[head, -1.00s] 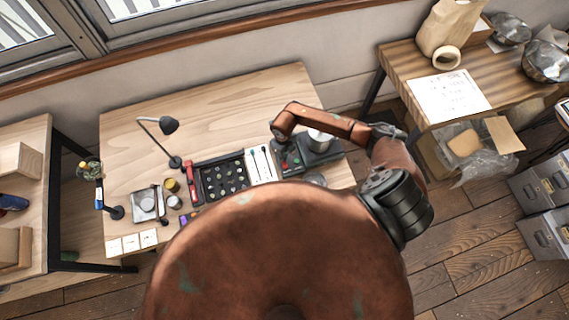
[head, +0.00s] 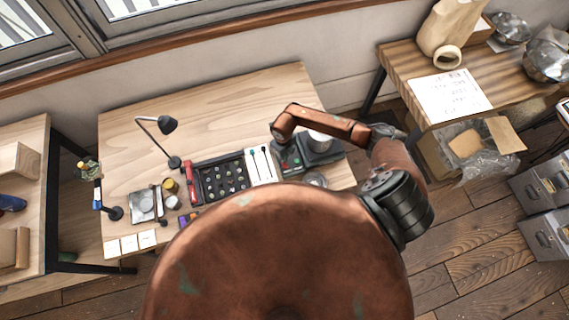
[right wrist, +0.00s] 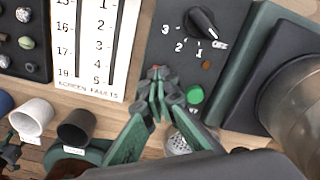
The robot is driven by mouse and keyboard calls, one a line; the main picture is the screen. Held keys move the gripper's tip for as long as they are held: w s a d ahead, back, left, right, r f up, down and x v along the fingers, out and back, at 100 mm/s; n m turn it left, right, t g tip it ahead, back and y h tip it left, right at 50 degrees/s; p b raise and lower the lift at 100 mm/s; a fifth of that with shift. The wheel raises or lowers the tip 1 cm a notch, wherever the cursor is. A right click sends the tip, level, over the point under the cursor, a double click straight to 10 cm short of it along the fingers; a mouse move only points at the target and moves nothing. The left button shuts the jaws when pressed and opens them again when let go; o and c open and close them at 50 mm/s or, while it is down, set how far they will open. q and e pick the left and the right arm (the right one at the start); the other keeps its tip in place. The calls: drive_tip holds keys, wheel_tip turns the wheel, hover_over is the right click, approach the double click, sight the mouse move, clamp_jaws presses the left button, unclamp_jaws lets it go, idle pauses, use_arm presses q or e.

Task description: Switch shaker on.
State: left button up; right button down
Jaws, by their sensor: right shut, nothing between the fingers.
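The shaker (head: 322,157) stands at the right end of the wooden bench, partly hidden under my right arm in the head view. In the right wrist view its dark control panel (right wrist: 168,45) shows a black dial (right wrist: 201,22) with numbered marks, a round green button (right wrist: 195,94) and a small orange-brown spot (right wrist: 207,65). My right gripper (right wrist: 157,77) is shut and empty, its green fingertips over the panel's lower left part, left of the green button. A bit of red shows at the fingertips. I cannot tell whether they touch the panel. My left gripper is out of view.
A white screen-faults card (right wrist: 97,50) lies left of the panel, beside a black tray (head: 205,190) of samples. Small cups (right wrist: 33,117) stand near the front. A black lamp (head: 168,125) stands farther left. The bench's back (head: 235,105) is clear.

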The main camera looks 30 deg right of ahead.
drive_tip(key=shift+r, duration=0.1)
drive_tip(key=shift+r+p, duration=2.6)
drive_tip(key=shift+r, duration=0.85)
drive_tip(key=shift+f, duration=0.1)
